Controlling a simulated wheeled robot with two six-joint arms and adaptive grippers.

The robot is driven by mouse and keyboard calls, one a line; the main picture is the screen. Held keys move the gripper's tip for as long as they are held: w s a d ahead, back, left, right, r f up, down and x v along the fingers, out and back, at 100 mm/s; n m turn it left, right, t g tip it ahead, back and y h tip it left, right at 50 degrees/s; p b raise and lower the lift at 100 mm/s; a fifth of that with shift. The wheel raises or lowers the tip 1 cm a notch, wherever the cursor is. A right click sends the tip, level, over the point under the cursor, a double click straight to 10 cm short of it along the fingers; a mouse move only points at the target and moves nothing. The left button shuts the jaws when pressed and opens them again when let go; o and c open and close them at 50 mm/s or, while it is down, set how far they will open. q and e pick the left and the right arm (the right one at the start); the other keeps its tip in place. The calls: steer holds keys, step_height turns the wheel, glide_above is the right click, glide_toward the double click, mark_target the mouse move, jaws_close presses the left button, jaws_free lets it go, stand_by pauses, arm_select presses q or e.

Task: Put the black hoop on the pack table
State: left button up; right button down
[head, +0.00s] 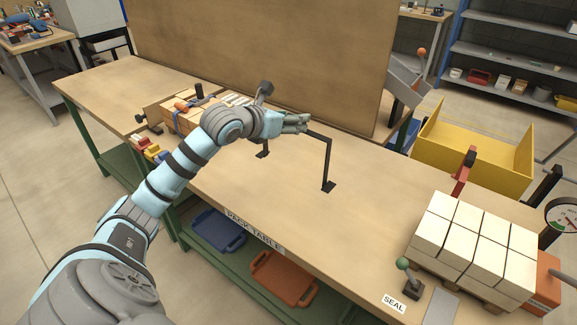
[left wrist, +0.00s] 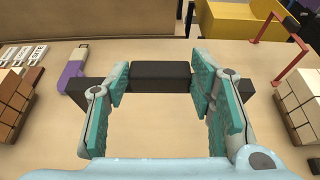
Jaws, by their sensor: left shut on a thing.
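The black hoop (head: 328,160) is an upright dark frame with flat feet, over the middle of the pack table (head: 375,205). Its feet appear to be at the tabletop; I cannot tell for certain whether they touch. My left gripper (head: 303,122) is shut on the hoop's top bar and hides part of it. In the left wrist view the dark bar (left wrist: 160,77) lies between the two teal-padded fingers (left wrist: 160,88) and shows past the left finger. My right gripper is not in view.
White bricks (head: 470,232) are stacked at the right end, behind a lever (head: 410,278) and a SEAL label (head: 394,303). Bricks and tools (head: 182,118) lie at the left. A brown board (head: 260,55) stands behind. The tabletop in front of the hoop is clear.

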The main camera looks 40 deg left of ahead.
arm_select(q)
step_height(320, 180, down, 12)
steer(key=o, duration=1.6)
steer(key=shift+r, duration=0.15)
steer(key=shift+c, duration=0.2)
